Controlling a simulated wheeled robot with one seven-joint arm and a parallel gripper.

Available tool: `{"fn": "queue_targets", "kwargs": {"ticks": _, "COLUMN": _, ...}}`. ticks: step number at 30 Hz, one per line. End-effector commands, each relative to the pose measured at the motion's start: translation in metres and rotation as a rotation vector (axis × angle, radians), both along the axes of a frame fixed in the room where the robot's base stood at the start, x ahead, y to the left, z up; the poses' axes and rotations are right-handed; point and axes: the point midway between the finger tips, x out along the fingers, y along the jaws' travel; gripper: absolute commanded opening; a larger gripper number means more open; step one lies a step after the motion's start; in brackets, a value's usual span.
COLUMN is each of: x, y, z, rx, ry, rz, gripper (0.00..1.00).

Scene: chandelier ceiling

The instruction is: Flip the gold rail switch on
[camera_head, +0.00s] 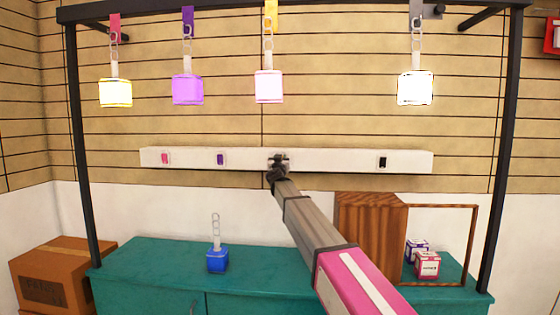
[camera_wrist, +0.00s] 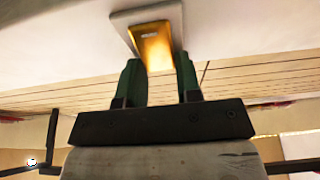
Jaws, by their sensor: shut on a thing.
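A white switch bar (camera_head: 330,162) runs along the wall. It carries a pink switch (camera_head: 165,158), a purple switch (camera_head: 220,159) and a black switch (camera_head: 382,162). My gripper (camera_head: 278,164) is at the bar between the purple and black switches and hides the switch there. In the wrist view, a gold rocker switch (camera_wrist: 152,42) on a pale plate sits between the two green fingers of my gripper (camera_wrist: 159,68), which is shut on it. Above, the yellow-tabbed hanger (camera_head: 271,15) holds a pale pink glowing cube lamp (camera_head: 268,86).
Other cube lamps hang from the dark frame: yellowish (camera_head: 115,92), purple (camera_head: 187,89) and bright white (camera_head: 415,88). A blue cube with a chain (camera_head: 217,259) stands on the teal cabinet (camera_head: 150,262). A wooden box (camera_head: 370,232) stands right of my arm, a cardboard box (camera_head: 50,275) at left.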

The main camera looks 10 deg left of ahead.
Motion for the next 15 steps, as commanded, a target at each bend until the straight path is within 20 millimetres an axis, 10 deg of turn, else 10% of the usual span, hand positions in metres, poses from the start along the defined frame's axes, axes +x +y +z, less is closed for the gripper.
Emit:
{"fn": "queue_targets", "kwargs": {"ticks": 4, "x": -0.0001, "y": -0.0011, "z": -0.0005, "rx": 0.001, "ry": 0.0, "rz": -0.002, "gripper": 0.08}}
{"fn": "queue_targets", "kwargs": {"ticks": 5, "x": -0.0001, "y": -0.0011, "z": -0.0005, "rx": 0.001, "ry": 0.0, "rz": -0.002, "gripper": 0.42}}
{"fn": "queue_targets", "kwargs": {"ticks": 6, "x": -0.0001, "y": -0.001, "z": -0.0004, "rx": 0.001, "ry": 0.001, "rz": -0.002, "gripper": 0.55}}
{"fn": "queue_targets", "kwargs": {"ticks": 15, "x": -0.0005, "y": -0.0002, "z": -0.0004, "rx": 0.0, "ry": 0.001, "rz": 0.0, "gripper": 0.57}}
